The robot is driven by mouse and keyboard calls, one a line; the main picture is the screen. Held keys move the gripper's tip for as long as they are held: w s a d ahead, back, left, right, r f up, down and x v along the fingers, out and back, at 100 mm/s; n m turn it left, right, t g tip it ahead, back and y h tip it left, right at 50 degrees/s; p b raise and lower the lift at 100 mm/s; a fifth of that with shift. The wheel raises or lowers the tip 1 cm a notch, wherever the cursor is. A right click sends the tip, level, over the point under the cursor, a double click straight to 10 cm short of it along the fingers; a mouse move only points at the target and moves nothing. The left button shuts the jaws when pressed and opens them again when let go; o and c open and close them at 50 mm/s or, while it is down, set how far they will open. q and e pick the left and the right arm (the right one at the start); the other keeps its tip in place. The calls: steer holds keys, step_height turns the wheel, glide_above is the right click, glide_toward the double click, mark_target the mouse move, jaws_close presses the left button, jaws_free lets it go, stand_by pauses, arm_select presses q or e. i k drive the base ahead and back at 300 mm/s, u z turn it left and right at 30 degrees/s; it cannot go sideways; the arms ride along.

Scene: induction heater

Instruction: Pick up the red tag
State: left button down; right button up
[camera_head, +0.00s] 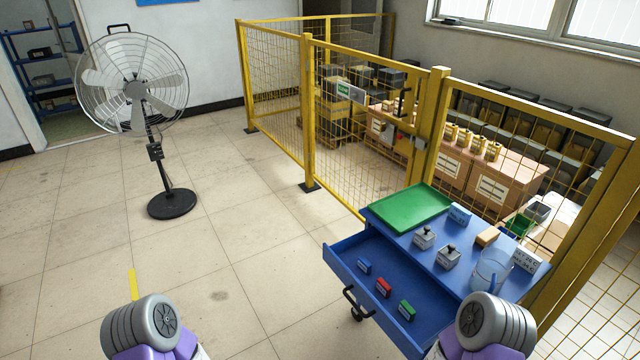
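Nothing covers the red tag. Only grey and purple links of my two arms show at the bottom edge, one on each side. Neither gripper is in view, so I cannot see whether they hold anything.
A yellow mesh fence (308,120) runs behind the cart. A floor fan (137,90) stands at left. The floor between is clear.

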mark_target(385, 290)
steer(key=u, duration=1.3)
steer(key=i, duration=1.3)
steer(key=z, duration=2.75)
